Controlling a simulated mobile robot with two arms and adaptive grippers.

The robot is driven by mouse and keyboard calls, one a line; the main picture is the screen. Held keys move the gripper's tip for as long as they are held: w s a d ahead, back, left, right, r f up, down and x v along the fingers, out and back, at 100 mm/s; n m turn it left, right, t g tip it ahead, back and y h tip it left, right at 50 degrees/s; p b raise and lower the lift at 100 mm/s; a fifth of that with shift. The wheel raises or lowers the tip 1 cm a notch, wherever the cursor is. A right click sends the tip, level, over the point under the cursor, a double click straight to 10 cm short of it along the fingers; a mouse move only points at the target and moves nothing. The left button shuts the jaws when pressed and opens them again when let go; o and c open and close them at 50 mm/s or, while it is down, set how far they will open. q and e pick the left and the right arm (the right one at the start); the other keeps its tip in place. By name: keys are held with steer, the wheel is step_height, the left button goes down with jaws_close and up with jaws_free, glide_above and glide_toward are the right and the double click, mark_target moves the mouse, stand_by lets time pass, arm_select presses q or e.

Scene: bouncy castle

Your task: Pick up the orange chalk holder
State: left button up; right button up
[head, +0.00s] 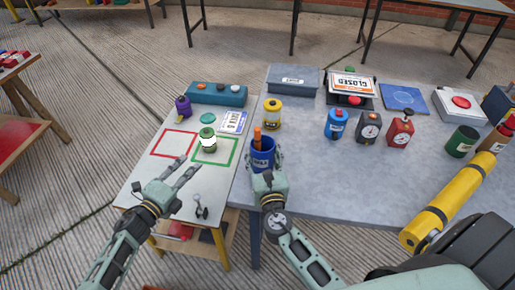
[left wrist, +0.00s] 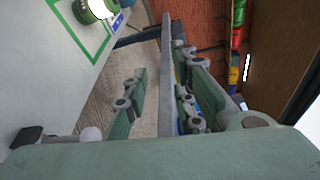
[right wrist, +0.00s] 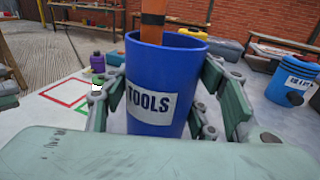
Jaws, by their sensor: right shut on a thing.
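An orange chalk holder with a dark band (head: 257,138) stands upright in a blue cup marked TOOLS (head: 262,159) near the left edge of the grey table. In the right wrist view the chalk holder (right wrist: 153,20) rises out of the cup (right wrist: 160,85), its lower part hidden inside. My right gripper (head: 264,168) has its fingers on both sides of the cup and is shut on it, not on the holder. My left gripper (head: 180,175) is open and empty above the front of the white side table; its fingers also fill the left wrist view (left wrist: 165,85).
A yellow jar (head: 272,113) stands behind the cup. A blue canister (head: 335,123) and timers stand farther right.

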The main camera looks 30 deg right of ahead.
arm_select(q)
steer(key=d+r+m+g+h, duration=0.35)
steer(key=d+r+m, duration=0.25)
steer(key=r+m, duration=0.45)
steer(key=m+g+y, duration=0.3)
steer(key=m+g, duration=0.5)
steer(key=m, duration=0.6)
glide_toward(258, 133)
steer(key=shift+w+f+x, duration=0.15)
steer(key=shift+x, duration=1.65)
steer(key=shift+w+f+x, duration=0.1)
steer(key=shift+w+x, duration=0.05)
steer(key=shift+x, duration=1.65)
steer(key=shift+w+f+x, duration=0.15)
steer(key=shift+x, duration=1.6)
steer(key=shift+a, duration=0.1)
steer(key=shift+c, duration=0.2)
jaws_close()
